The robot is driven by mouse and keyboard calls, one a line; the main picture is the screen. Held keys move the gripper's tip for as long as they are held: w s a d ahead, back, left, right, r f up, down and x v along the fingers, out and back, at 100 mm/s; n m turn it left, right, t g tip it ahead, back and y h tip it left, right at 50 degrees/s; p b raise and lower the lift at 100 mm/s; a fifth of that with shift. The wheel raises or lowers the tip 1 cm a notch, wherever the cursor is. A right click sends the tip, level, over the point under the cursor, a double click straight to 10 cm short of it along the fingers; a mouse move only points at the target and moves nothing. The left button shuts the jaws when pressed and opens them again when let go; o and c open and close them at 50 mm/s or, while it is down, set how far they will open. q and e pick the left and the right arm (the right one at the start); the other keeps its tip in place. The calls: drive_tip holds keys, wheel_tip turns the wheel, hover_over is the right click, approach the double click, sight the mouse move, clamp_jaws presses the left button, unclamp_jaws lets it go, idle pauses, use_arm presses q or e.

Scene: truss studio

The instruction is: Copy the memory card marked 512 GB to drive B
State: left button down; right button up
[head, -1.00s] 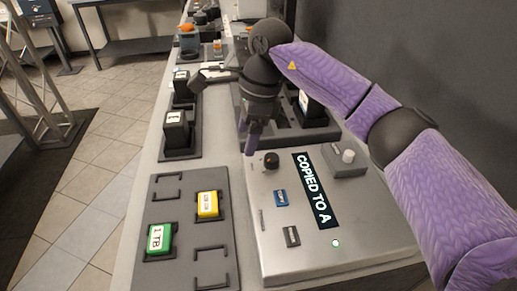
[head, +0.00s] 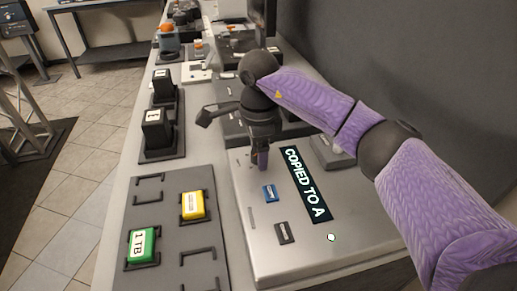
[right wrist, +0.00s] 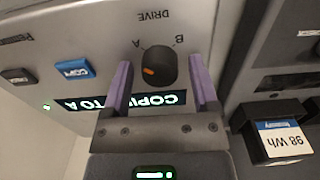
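A silver copier console (head: 300,262) has a display (head: 305,184) reading "COPIED TO A", a lit green light (head: 331,237), a blue button (head: 269,193) and a dark grey button (head: 284,232). In the right wrist view, a black DRIVE knob (right wrist: 155,68) has letters A and B; its orange mark is on the A side. My right gripper (right wrist: 160,88) is open, its purple fingers on either side of the knob. In the head view, the right gripper (head: 262,158) hides the knob. A green 1 TB card (head: 142,246) and a yellow card (head: 193,205), label unreadable, sit in holders. No card marked 512 GB is readable.
The dark card tray (head: 165,278) has empty holders. Black battery-like blocks (head: 157,128) stand in a rack behind it. A block marked 98 Wh (right wrist: 280,140) is beside the console in the wrist view. A dark wall stands at the right.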

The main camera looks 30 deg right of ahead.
clamp_jaws()
use_arm(q)
drive_tip(key=shift+d, duration=0.15)
drive_tip(key=shift+d, duration=0.1)
